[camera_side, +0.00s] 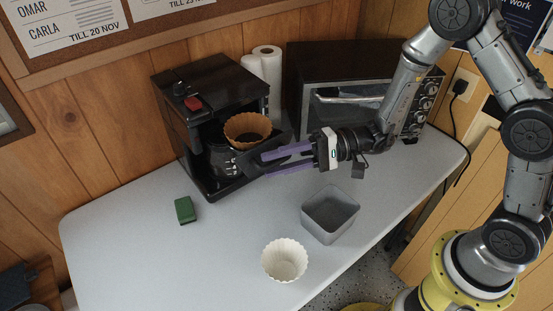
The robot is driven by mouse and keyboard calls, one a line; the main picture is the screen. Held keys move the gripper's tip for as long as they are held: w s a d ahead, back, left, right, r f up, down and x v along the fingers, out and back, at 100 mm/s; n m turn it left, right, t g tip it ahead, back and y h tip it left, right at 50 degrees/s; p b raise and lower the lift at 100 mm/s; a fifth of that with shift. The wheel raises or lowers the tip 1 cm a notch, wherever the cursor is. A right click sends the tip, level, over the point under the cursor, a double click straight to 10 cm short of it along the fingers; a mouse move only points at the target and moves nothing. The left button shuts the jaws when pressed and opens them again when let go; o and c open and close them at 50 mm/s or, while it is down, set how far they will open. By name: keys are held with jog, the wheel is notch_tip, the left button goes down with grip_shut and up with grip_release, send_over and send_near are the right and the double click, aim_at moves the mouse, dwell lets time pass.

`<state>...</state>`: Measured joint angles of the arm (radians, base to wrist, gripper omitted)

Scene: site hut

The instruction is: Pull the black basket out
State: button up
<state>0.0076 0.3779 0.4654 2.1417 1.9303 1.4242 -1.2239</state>
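The black coffee maker (172,112) stands at the back of the table with a dark carafe (222,163) low in its front. The black basket (277,139) is at the machine's front, above the carafe, with a brown paper filter (247,127) in it. How far the basket sits inside the machine is hard to tell, black on black. My gripper (264,164) comes from the right. Its two purple fingers are apart, with their tips at the basket's near right side and dark material between them. Whether they press on it I cannot tell.
A grey square bin (330,231) and a white fluted filter cup (284,267) stand at the front. A green sponge (185,210) lies left of them. A paper towel roll (267,62) and a toaster oven (310,75) stand behind. The table's left part (110,245) is clear.

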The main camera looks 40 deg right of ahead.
jog(key=shift+o, duration=0.3)
jog(key=shift+d, duration=0.25)
jog(key=v, duration=1.3)
jog(key=shift+s+d+r, duration=0.1)
jog(key=shift+d, duration=0.05)
